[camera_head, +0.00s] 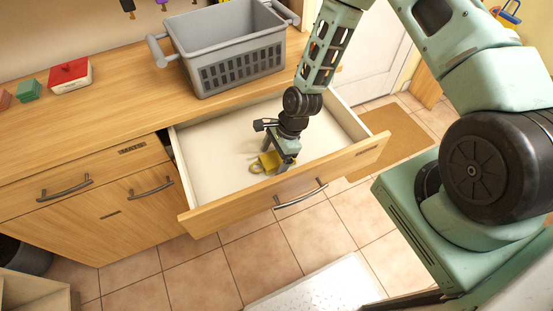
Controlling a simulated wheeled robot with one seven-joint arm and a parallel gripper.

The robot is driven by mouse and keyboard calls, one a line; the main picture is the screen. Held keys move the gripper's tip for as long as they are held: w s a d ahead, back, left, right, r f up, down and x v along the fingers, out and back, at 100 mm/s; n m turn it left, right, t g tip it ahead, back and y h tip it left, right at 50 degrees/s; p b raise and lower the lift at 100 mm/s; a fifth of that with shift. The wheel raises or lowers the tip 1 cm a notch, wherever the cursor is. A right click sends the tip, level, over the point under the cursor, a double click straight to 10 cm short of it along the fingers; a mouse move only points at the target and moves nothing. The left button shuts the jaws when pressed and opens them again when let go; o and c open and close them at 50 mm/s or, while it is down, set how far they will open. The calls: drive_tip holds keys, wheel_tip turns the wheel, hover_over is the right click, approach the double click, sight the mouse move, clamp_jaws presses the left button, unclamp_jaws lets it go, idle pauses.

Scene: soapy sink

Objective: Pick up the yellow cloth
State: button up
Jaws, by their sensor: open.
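A small yellow thing (268,161) lies on the pale floor of the open drawer (208,180), near the drawer's front. It has a loop-like shape at its lower left. It is too small to tell for sure that it is cloth. My gripper (283,167) reaches down into the drawer, with its open fingers at the right side of the yellow thing. The fingers hide part of it, and I cannot tell whether they touch it.
The drawer's walls and wooden front (290,185) surround my gripper closely. A grey basket (226,45) stands on the counter (120,85) behind the drawer. A red-lidded box (70,76) and a green block (28,91) sit at the left. The drawer's left part is clear.

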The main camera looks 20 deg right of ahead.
sight(274, 159)
drive_tip(key=c, duration=1.1)
drive_tip(key=shift+o, duration=0.2)
drive_tip(key=shift+r, duration=0.1)
wheel_tip(274, 159, up, 10)
drive_tip(key=b, duration=0.1)
drive_tip(key=shift+o, duration=0.4)
drive_tip(key=shift+r, duration=0.1)
